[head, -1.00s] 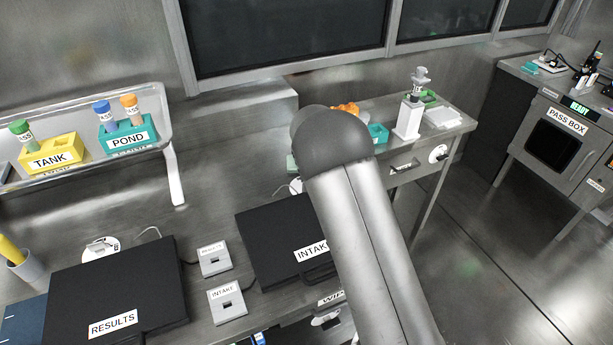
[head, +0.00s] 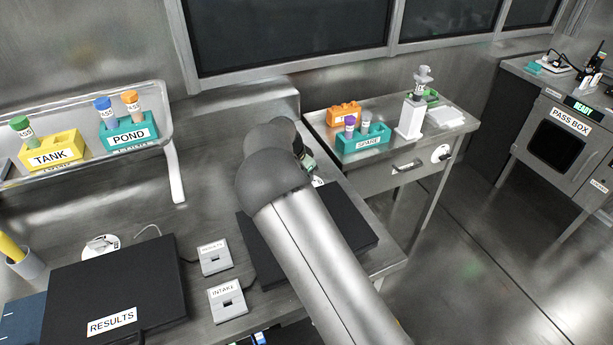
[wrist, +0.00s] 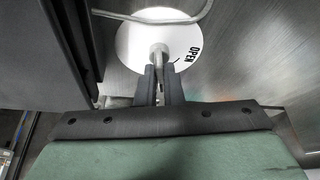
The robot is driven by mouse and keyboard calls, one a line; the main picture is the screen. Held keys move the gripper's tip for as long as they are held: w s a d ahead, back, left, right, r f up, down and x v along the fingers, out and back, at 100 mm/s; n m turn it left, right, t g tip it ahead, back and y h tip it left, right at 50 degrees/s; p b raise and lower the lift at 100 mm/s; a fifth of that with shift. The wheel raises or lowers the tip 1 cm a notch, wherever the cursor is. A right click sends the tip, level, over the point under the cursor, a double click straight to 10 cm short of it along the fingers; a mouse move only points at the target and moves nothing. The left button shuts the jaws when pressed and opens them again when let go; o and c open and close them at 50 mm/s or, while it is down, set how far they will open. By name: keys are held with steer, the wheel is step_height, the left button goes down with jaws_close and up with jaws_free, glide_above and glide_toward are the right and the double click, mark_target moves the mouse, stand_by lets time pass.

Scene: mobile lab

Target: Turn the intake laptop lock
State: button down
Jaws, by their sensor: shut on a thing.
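The intake laptop (head: 350,232) is a closed black slab on the bench, partly covered by my arm in the head view; its label is hidden. In the wrist view a white lock dial (wrist: 133,42) marked OPEN has a small metal post (wrist: 159,52) at its middle. My gripper (wrist: 160,82) is shut on the lock's post, with its two dark fingers on either side. In the head view only a sliver of white dial (head: 318,182) shows by my wrist. The fingers are hidden there.
A grey cable loop (wrist: 190,17) crosses the dial's top, and a dark slab edge (wrist: 45,60) stands close left of the fingers. The results laptop (head: 120,285) and two small INTAKE (head: 228,303) and RESULTS (head: 214,262) boxes sit left of the intake laptop.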

steer(key=shift+m+g+b, duration=0.3)
steer(key=shift+m+g, duration=0.2)
steer(key=shift+m, duration=1)
steer(key=shift+h, duration=0.3)
steer(key=c, duration=1.6)
jaws_free()
steer(key=shift+a, duration=0.1)
steer(key=shift+o, duration=0.2)
steer(key=shift+r, duration=0.1)
steer(key=b+v, duration=0.1)
steer(key=v, duration=1.6)
steer(key=shift+w+r, duration=0.1)
steer(key=shift+w, duration=0.05)
